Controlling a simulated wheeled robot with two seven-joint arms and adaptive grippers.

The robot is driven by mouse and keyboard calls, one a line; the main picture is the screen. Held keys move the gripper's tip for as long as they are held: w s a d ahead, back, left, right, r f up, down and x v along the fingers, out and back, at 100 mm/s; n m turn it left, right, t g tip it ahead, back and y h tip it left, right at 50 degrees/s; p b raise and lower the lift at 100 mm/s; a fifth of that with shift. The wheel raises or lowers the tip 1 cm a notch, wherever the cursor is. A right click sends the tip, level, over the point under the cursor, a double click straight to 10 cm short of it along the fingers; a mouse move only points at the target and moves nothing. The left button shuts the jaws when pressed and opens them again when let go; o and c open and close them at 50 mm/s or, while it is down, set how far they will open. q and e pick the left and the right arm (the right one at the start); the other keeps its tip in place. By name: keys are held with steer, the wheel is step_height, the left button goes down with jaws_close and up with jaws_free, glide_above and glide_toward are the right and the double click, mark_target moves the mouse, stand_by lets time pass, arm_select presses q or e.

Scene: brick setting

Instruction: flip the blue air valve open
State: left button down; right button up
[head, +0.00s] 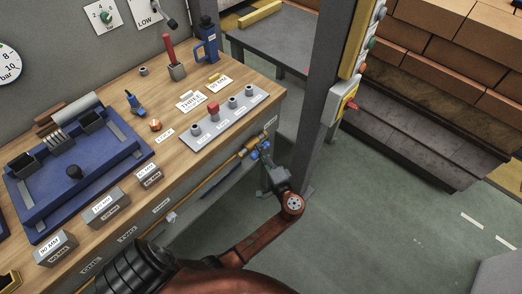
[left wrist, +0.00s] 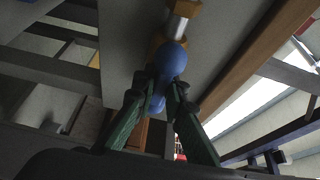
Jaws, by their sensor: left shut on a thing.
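The blue air valve (head: 265,146) sits on the brass air line (head: 205,184) along the bench's front face, near its right end. My left gripper (head: 263,158) reaches up to it from below and is shut on its blue handle. In the left wrist view, the rounded blue handle (left wrist: 171,60) stands between the green fingers (left wrist: 158,105), below a brass fitting (left wrist: 181,20). The fingers partly hide the handle's lower part. My right gripper is not in view.
The wooden bench top (head: 180,100) carries a blue tray (head: 40,205), labelled grey blocks (head: 107,207) and a grey strip of buttons (head: 225,118). A grey post (head: 318,100) with a yellow control box (head: 341,103) stands right of the valve.

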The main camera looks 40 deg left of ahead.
arm_select(q)
steer(key=c, duration=2)
jaws_free()
steer(key=shift+o, duration=0.2)
steer(key=v, duration=1.2)
steer(key=shift+f, duration=0.1)
